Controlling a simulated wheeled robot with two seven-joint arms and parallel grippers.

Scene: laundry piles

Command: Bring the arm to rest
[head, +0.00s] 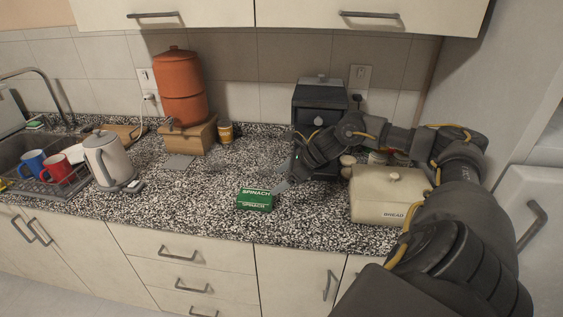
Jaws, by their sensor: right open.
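My right arm comes in from the lower right and reaches over the bread box towards the middle of the counter. My right gripper (284,184) is open and empty above the speckled countertop (210,212), just behind a green spinach box (255,200). It looks apart from the box, though the gap is hard to judge. My left gripper and left arm are not in view.
A cream bread box (385,197) stands below my right forearm. A black appliance (320,103) is behind my right wrist. At left are an orange water dispenser (181,90), a kettle (107,160) and mugs (55,167) by the sink. The counter's centre-left is clear.

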